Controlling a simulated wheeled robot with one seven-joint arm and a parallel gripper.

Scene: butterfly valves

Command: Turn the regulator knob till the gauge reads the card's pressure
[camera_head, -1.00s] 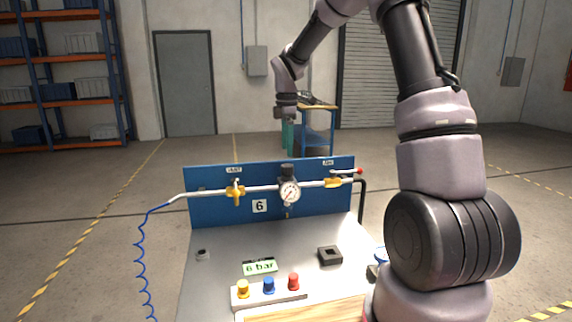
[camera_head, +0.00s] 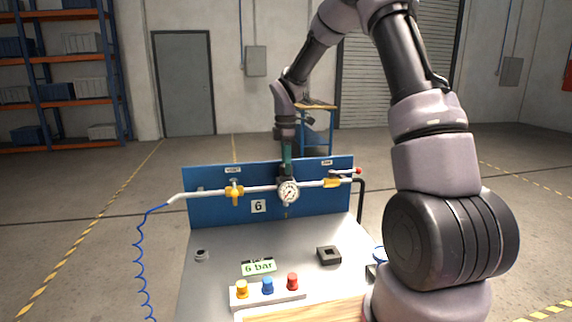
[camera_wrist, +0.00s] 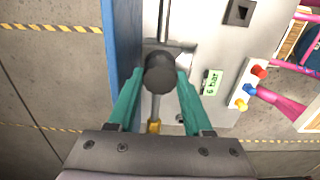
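The black regulator knob (camera_wrist: 160,74) shows in the wrist view between the two green fingers of my gripper (camera_wrist: 158,90). The fingers stand apart on either side of it, and I cannot tell whether they touch it. In the head view my gripper (camera_head: 287,158) points down over the regulator and hides most of the knob. The round white gauge (camera_head: 289,192) faces forward just below; its needle is too small to read. The green-edged card (camera_head: 259,268) lies on the bench and reads "6 bar"; it also shows in the wrist view (camera_wrist: 212,82).
The pipe carries a yellow vent valve (camera_head: 234,192) at left and a yellow valve with a red-tipped lever (camera_head: 334,183) at right. A blue panel (camera_head: 215,208) stands behind. Yellow, blue and red buttons sit on a block (camera_head: 268,298). A black square part (camera_head: 328,255) lies on the bench.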

